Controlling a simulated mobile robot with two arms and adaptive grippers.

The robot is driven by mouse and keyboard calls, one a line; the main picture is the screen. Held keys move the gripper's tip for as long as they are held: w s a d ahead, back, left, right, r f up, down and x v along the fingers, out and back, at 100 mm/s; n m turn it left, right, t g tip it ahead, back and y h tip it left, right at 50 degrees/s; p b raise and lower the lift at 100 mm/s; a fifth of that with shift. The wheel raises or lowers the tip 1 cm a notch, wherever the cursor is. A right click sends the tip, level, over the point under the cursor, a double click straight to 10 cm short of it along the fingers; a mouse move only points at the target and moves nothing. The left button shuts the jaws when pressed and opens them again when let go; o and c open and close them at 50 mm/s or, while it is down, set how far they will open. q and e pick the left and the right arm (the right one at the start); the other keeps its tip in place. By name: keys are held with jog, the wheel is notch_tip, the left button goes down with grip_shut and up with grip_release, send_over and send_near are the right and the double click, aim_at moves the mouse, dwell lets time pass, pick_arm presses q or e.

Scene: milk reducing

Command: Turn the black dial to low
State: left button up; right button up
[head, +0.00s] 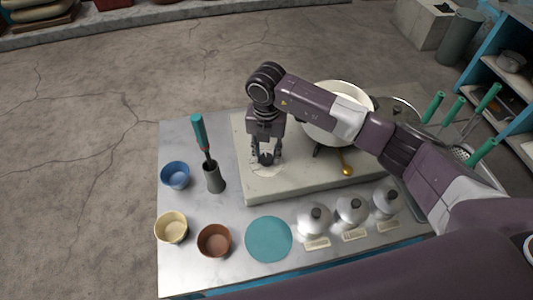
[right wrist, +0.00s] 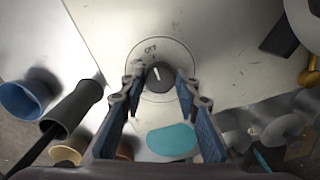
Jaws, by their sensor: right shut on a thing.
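The black dial (right wrist: 160,77) sits on a pale round plate on the stove top (head: 330,178), with a white pointer line aimed up and slightly left in the right wrist view. Small dark lettering is on the plate above it, too blurred to read surely. In the head view the dial (head: 266,159) is partly covered by my fingers. My right gripper (head: 267,153) points down over it, its fingers on either side of the dial, shut on it; it also shows in the right wrist view (right wrist: 160,86). My left gripper is not in view.
A white pot (head: 322,129) stands on the stove right of my gripper, partly behind my arm. A blue bowl (head: 175,174), grey holder (head: 215,178), yellow cup (head: 171,227), brown cup (head: 214,241), teal disc (head: 268,240) and several lidded jars (head: 314,218) stand around the stove.

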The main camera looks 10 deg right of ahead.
aim_at(266, 158)
jog(key=n+b, duration=0.4)
jog(key=shift+f, duration=0.15)
jog(key=n+b, duration=0.2)
jog(key=shift+n+b, duration=0.3)
jog(key=shift+b, duration=0.1)
jog(key=shift+r+n+b, duration=0.2)
jog(key=shift+n+b, duration=0.25)
jog(key=shift+n, duration=0.15)
jog(key=o, duration=1.2)
jog(key=shift+c, duration=0.2)
notch_tip(266, 158, up, 12)
